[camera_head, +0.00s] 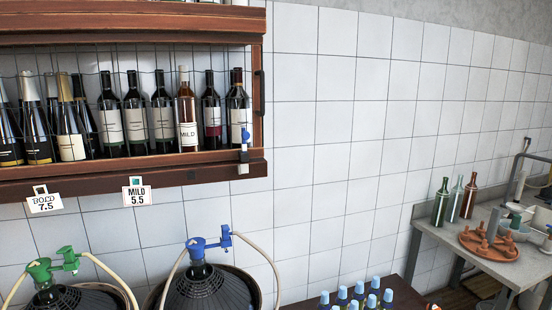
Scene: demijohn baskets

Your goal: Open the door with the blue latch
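A wooden wall cabinet (120,180) hangs at the upper left, with a wire-mesh front over a row of wine bottles (188,115). A small latch with a blue top (245,136) and a white lower part sits at the cabinet's lower right corner. A dark upright handle (260,92) is on the right side of the frame above it. The mesh door looks closed. Neither of my grippers is in view.
Below the cabinet stand two dark demijohns in baskets, one with a green tap (55,265) and one with a blue tap (209,243). Several blue-capped bottles (358,297) stand at bottom centre. A grey sink counter (450,240) with bottles is at right.

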